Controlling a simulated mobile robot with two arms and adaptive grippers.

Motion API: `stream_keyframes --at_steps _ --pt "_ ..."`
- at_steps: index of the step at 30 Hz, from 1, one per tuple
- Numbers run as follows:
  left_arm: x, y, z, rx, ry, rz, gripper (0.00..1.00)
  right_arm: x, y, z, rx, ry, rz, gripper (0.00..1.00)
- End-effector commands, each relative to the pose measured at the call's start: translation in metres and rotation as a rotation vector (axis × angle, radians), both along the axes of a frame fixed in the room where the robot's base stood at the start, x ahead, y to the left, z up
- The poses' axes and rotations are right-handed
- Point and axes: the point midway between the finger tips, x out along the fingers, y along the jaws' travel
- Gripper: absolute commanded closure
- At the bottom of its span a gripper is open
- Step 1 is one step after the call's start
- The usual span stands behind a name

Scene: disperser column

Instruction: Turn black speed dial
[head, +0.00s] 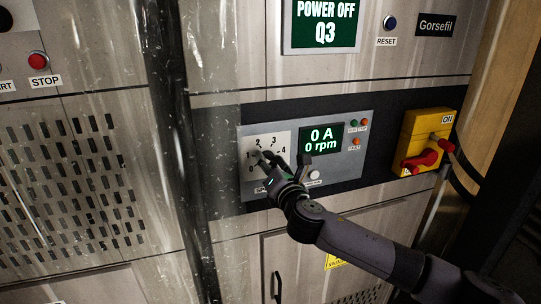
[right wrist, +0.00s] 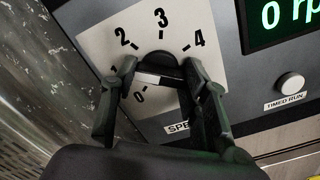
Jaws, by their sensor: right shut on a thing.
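The black speed dial (right wrist: 158,66) sits on a pale plate (right wrist: 105,30) with a number scale around it, 0 to 4 readable in the right wrist view. My right gripper (right wrist: 160,75) is shut on the dial, one finger on each side of it. In the head view my right gripper (head: 272,160) covers most of the dial on the grey control panel (head: 372,128). The display (head: 326,139) beside it reads 0 A and 0 rpm. My left gripper is not in view.
A white timed run button (right wrist: 290,86) is right of the dial. A yellow box with a red rotary handle (head: 420,160) is at the right. A dark vertical post (head: 170,90) stands left of the panel. An upper screen (head: 321,24) reads POWER OFF Q3.

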Motion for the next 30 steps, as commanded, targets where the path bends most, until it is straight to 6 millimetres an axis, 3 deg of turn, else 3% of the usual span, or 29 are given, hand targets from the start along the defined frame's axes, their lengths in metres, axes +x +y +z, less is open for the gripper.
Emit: stream_keyframes --at_steps 12,30 --pt "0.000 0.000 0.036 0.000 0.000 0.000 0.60 0.000 0.000 0.000 -0.378 -0.117 0.001 0.86" --pt "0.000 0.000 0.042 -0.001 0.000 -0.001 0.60 0.000 0.000 -0.003 -0.907 -0.291 0.002 0.86"
